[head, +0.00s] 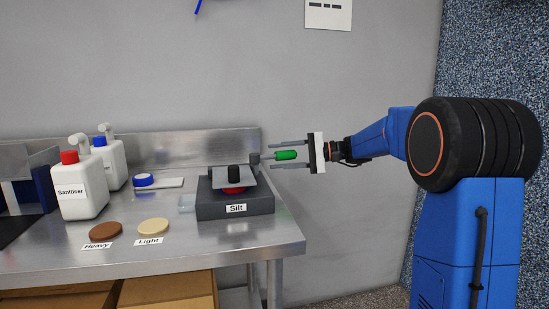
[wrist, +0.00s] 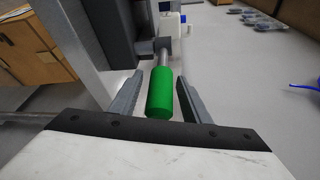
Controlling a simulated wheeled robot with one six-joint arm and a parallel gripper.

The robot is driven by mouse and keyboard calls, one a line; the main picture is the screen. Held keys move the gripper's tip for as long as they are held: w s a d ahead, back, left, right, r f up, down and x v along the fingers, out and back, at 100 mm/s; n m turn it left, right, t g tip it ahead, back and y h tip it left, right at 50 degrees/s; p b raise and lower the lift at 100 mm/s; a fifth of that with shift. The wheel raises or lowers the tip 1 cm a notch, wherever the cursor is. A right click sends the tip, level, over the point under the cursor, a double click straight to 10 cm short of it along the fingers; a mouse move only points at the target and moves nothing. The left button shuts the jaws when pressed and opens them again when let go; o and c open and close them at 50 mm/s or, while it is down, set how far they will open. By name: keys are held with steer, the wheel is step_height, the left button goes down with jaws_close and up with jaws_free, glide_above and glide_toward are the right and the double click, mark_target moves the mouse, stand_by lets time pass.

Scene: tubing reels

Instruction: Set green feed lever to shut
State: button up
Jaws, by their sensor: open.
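The green feed lever (head: 286,155) has a green cylindrical grip on a thin grey rod. My gripper (head: 290,155) is open, with one finger above and one below the green grip. In the wrist view the green lever (wrist: 160,92) lies between the two open fingers (wrist: 158,98), with a gap on each side. No finger clearly touches it.
A dark box labelled Silt (head: 235,208) stands on the steel bench (head: 200,255) just left of the lever. A Sanitiser bottle (head: 80,188), a brown disc (head: 105,231) and a cream disc (head: 153,226) are further left. The grey wall is behind.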

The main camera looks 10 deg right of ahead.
mark_target(277, 159)
steer(key=shift+x, duration=0.8)
jaws_close()
steer(key=shift+s, duration=0.15)
steer(key=s+m+t+h, duration=0.1)
steer(key=t, duration=0.1)
steer(key=s+m+t+h, duration=0.1)
steer(key=m+t, duration=0.1)
steer(key=s+m+t+h, duration=0.1)
steer(key=t, duration=0.1)
steer(key=shift+d+m+h, duration=0.1)
steer(key=shift+m+h, duration=0.2)
steer(key=shift+s+a+f+m+t+h, duration=0.1)
steer(key=shift+s+m+t+h, duration=0.35)
steer(key=shift+m+t+h, duration=0.35)
steer(key=shift+s+a+m+t+h, duration=0.15)
steer(key=shift+s+m+t+h, duration=0.3)
steer(key=shift+m+h, duration=0.45)
steer(key=shift+s+a+m+t+h, duration=0.1)
steer(key=shift+s+m+t+h, duration=0.45)
steer(key=shift+h, duration=0.45)
steer(key=shift+m+t, duration=0.25)
steer(key=shift+t, duration=0.05)
jaws_free()
